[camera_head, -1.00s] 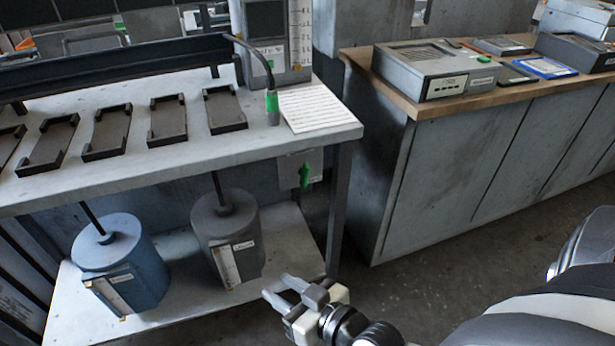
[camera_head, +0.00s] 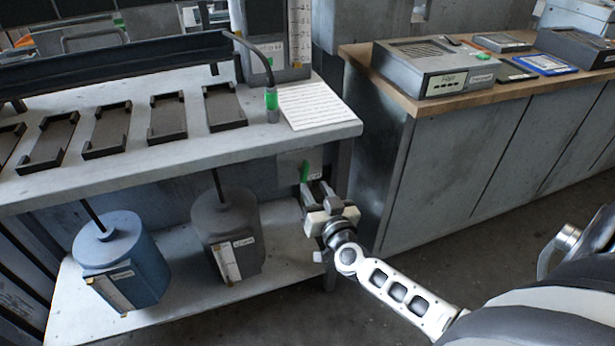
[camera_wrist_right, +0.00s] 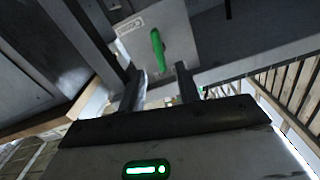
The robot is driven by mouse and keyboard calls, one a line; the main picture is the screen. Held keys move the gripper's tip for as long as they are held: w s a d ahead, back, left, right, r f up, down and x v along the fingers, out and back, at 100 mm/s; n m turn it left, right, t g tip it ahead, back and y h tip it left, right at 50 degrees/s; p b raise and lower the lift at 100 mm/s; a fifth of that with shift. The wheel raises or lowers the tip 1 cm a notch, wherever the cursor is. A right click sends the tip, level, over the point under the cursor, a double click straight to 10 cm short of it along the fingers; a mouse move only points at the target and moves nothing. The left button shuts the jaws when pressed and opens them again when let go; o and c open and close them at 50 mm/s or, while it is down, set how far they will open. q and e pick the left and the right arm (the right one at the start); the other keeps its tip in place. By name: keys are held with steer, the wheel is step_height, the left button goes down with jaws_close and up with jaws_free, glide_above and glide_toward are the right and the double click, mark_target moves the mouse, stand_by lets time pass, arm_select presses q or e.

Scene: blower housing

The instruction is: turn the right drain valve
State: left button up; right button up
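The right drain valve shows as a green handle (camera_head: 305,171) on a grey plate (camera_head: 290,165) under the bench top, near its right leg. In the right wrist view the green handle (camera_wrist_right: 158,50) stands roughly upright on the plate (camera_wrist_right: 180,35), beyond the fingertips. My right gripper (camera_head: 318,192) is just below and in front of the handle. Its two fingers, also in the wrist view (camera_wrist_right: 159,82), are apart with nothing between them. The handle lies ahead of the gap and I see no contact. My left gripper is not in view.
The bench top (camera_head: 190,152) overhangs the valve, and the bench leg (camera_head: 341,170) stands close to the right. A grey canister (camera_head: 225,225) and a blue canister (camera_head: 125,250) stand on the lower shelf (camera_head: 285,245). A wood-topped cabinet (camera_head: 450,165) is at right.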

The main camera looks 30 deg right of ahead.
mark_target(307, 174)
steer(key=b+x, duration=0.1)
steer(key=x, duration=0.5)
jaws_close()
